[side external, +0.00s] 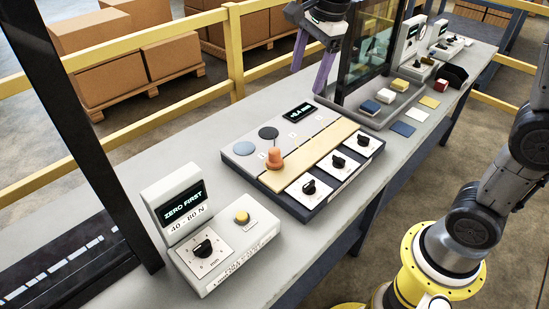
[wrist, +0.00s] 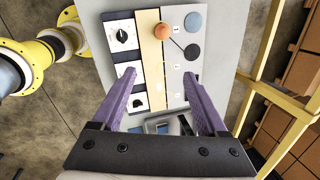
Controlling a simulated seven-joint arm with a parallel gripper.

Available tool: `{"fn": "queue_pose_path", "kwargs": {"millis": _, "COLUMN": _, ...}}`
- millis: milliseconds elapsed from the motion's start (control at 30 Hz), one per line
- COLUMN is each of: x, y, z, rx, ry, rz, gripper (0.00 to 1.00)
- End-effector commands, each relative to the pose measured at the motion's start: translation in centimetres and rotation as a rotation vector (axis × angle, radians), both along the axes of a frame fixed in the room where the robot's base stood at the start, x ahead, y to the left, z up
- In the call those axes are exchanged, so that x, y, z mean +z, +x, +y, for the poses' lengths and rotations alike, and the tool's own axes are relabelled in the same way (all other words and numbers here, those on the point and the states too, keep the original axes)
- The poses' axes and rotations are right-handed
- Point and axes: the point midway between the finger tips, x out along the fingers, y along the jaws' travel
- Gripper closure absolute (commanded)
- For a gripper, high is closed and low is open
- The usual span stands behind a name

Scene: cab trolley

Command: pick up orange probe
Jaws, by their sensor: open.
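The orange probe (side external: 274,158) stands upright on the panel, at the edge of a beige strip (side external: 310,157). In the wrist view the probe (wrist: 162,32) shows as a round orange top beyond my fingertips. My gripper (side external: 306,82), with two purple fingers, is above the far side of the bench, behind and to the right of the probe. In the wrist view my gripper (wrist: 160,75) is open, its fingers wide apart with nothing held between them. The probe is clear of both fingers.
The panel has a blue-grey disc (side external: 244,148), a dark disc (side external: 268,133) and black knobs (side external: 338,162). A "ZERO FIRST" unit (side external: 215,228) stands at the front left. A dark-framed glass screen (side external: 368,50) and a tray of small blocks (side external: 378,112) are close to my gripper.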

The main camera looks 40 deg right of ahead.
Motion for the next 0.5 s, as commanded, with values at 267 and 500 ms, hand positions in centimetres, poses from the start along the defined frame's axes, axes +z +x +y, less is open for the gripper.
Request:
{"fn": "queue_pose_path", "kwargs": {"millis": 267, "x": -7.8, "y": 7.4, "z": 1.1, "rx": -0.095, "ry": 0.01, "rz": 0.163, "gripper": 0.24}}
{"fn": "queue_pose_path", "kwargs": {"millis": 500, "x": -11.9, "y": 7.9, "z": 1.5, "rx": -0.087, "ry": 0.002, "rz": 0.237, "gripper": 0.24}}
